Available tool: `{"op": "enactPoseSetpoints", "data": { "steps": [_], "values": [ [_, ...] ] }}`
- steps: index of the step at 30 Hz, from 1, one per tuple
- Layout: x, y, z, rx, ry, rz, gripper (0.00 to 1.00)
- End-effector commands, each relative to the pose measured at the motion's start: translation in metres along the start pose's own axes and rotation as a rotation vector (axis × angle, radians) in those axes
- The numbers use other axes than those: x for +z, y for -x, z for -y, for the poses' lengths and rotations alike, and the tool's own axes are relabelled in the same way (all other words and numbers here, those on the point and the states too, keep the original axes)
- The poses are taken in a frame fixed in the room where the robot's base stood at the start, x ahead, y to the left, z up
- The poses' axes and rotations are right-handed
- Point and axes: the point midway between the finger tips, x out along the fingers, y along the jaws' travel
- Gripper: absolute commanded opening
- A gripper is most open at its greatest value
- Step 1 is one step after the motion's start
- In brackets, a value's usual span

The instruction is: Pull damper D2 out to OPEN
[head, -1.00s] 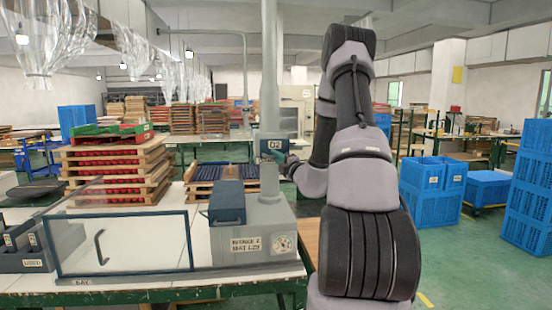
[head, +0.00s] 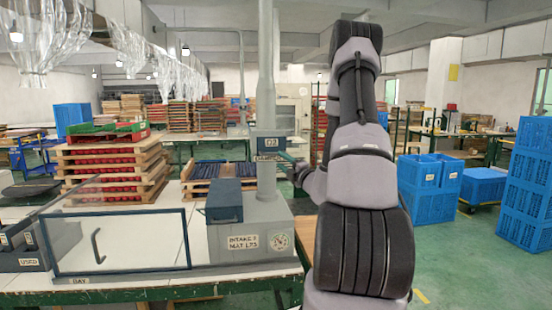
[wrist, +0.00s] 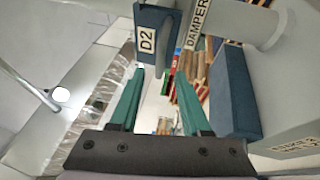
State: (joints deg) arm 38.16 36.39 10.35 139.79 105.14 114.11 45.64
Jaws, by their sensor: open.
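Damper D2 is a blue plate (head: 271,144) with a white D2 label, mounted on the grey vertical duct (head: 266,90). A DAMPER label shows just below it. In the wrist view the blue D2 plate (wrist: 150,38) is at the top centre, beside the pale duct and the DAMPER label (wrist: 195,28). My gripper (wrist: 160,75) is open, its two teal fingers pointing toward the plate's lower end. In the head view my gripper (head: 287,157) is just right of the plate, small and partly hidden by my arm. Contact cannot be told.
The grey intake housing (head: 250,238), with a gauge and a blue box (head: 224,201) on it, stands below the duct. A clear-fronted bay (head: 120,240) is at left. Stacked wooden trays (head: 110,170) stand behind. Blue crates (head: 430,185) stand at right on green floor.

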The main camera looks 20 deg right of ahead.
Motion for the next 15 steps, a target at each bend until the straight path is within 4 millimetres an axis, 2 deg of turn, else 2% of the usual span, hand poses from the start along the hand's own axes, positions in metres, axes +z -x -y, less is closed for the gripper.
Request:
{"op": "enactPoseSetpoints", "data": {
  "steps": [3,6,15],
  "values": [
    [0.001,0.022,0.001,-0.003,-0.002,0.003,0.47],
    [0.000,0.033,0.001,-0.002,-0.001,0.002,0.47],
    [0.000,0.041,0.000,0.000,-0.001,0.000,0.47]
  ]
}}
